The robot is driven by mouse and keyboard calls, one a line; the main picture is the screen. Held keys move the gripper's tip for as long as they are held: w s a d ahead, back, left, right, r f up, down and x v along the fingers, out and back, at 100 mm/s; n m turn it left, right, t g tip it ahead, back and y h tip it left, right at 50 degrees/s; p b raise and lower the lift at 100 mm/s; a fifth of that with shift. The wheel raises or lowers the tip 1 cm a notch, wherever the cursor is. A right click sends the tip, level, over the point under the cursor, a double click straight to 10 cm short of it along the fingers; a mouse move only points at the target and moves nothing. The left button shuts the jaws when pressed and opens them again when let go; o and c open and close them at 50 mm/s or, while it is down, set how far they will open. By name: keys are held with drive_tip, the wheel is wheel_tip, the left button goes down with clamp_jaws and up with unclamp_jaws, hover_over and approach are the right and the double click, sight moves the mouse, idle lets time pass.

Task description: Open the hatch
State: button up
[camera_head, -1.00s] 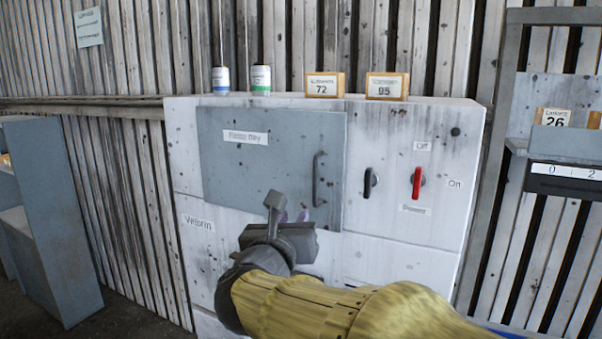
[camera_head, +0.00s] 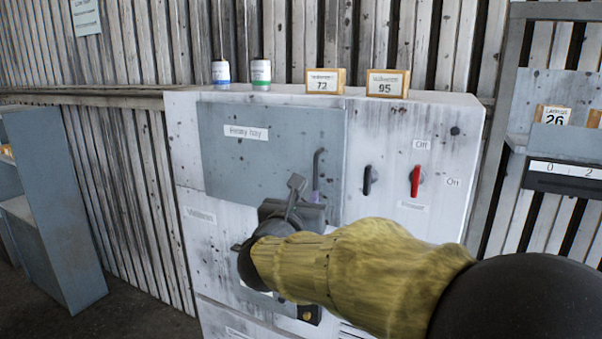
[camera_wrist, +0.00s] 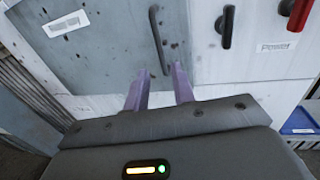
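The hatch (camera_head: 262,165) is a grey panel on the white cabinet, labelled "Relay bay", and it looks closed. Its dark vertical bar handle (camera_head: 318,170) is on its right side; the lower part is hidden behind my gripper in the head view. In the wrist view the handle (camera_wrist: 158,38) is just beyond the fingertips. My gripper (camera_wrist: 163,82) has two purple fingers, spread apart with nothing between them. It points up towards the lower end of the handle. Any contact with the handle cannot be told.
Right of the hatch are a black knob (camera_head: 369,180) and a red power switch (camera_head: 415,181). Cans (camera_head: 261,75) and numbered blocks (camera_head: 388,84) stand on the cabinet top. A grey shelf unit (camera_head: 60,215) stands left. A blue tray (camera_wrist: 300,122) shows at the wrist view's right.

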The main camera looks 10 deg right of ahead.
sight(315, 180)
drive_tip(key=p+x, duration=0.5)
drive_tip(key=x, duration=0.5)
drive_tip(key=shift+w+d, duration=0.2)
drive_tip(key=shift+w, duration=0.15)
drive_tip(key=shift+c, duration=0.4)
clamp_jaws()
